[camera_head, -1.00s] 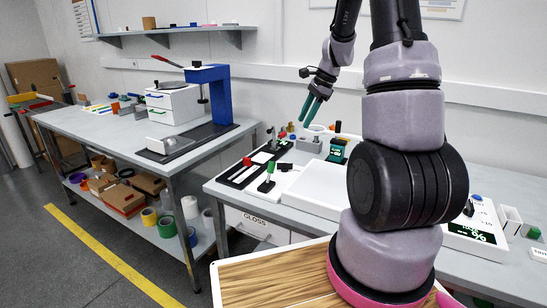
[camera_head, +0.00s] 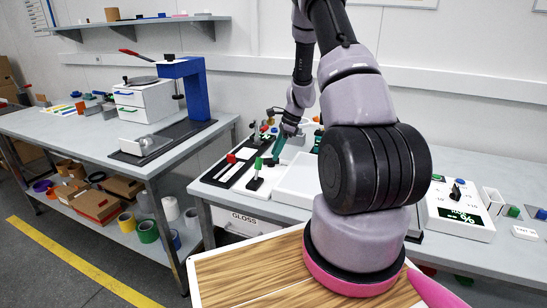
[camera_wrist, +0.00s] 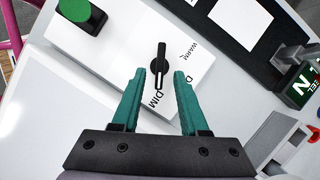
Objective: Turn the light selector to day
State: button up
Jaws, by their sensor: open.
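The light selector is a white box (camera_wrist: 125,45) with a black knob (camera_wrist: 160,65) in the wrist view. The knob's bar points along the picture's vertical, its lower end by the word DIM. WARM is printed to its upper right. Another label starting with D is partly hidden behind the right finger. In the head view my gripper (camera_head: 277,153) reaches down beside the box (camera_head: 261,188).
A black board with white patches (camera_wrist: 225,22) lies beyond the box. A dark display (camera_wrist: 300,90) stands at the right. In the head view a white tray (camera_head: 297,182) lies right of the box, and another white device with a dial (camera_head: 458,212) stands further right.

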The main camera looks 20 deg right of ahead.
aim_at(271, 161)
jog(key=shift+x, duration=1.25)
grip_shut()
jog(key=n, duration=0.2)
jog(key=n+g, duration=0.2)
jog(key=n, duration=0.1)
jog(key=shift+w+n, duration=0.3)
jog(key=n+g, duration=0.1)
jog(key=n, duration=0.2)
jog(key=n+g+h, duration=0.1)
jog(key=n, duration=0.2)
jog(key=shift+w+a, duration=0.15)
jog(key=shift+w, duration=0.05)
